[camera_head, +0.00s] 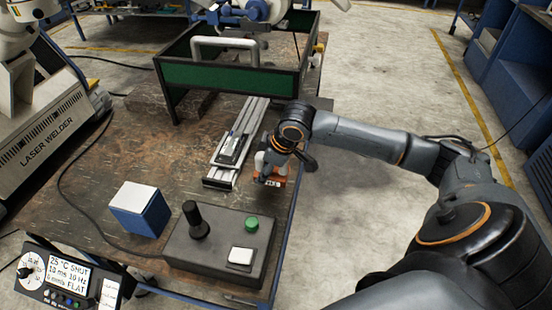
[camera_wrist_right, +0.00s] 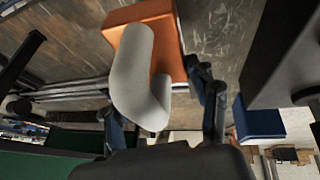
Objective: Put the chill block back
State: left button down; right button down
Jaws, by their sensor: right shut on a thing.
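The chill block appears to be the orange block (camera_head: 272,181) with a white handle, by the right edge of the workbench; it fills the upper middle of the right wrist view (camera_wrist_right: 165,38). My right gripper (camera_head: 274,163) is shut on its white handle (camera_wrist_right: 138,85), with a finger on each side. The gripper and wrist cover much of the block in the head view. I cannot tell whether the block touches the bench top. My left gripper is not in view.
A slotted metal rail (camera_head: 222,172) lies just left of the block. A green-walled frame (camera_head: 230,79) stands behind. A control box (camera_head: 222,246) with joystick and green button is in front, and a blue box with a white top (camera_head: 140,209) stands left of it. Bare bench (camera_head: 95,185) lies farther left.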

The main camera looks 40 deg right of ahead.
aim_at(275, 176)
jog(key=shift+w+a+f, duration=0.15)
jog(key=shift+w+f, duration=0.8)
jog(key=shift+w, duration=0.2)
jog(key=shift+f+p, duration=0.35)
jog(key=shift+f, duration=1.2)
jog(key=shift+c, duration=1.9)
grip_release()
jog(key=shift+s+f, duration=0.2)
jog(key=shift+s, duration=0.05)
jog(key=v, duration=1.2)
jog(key=shift+r, duration=0.1)
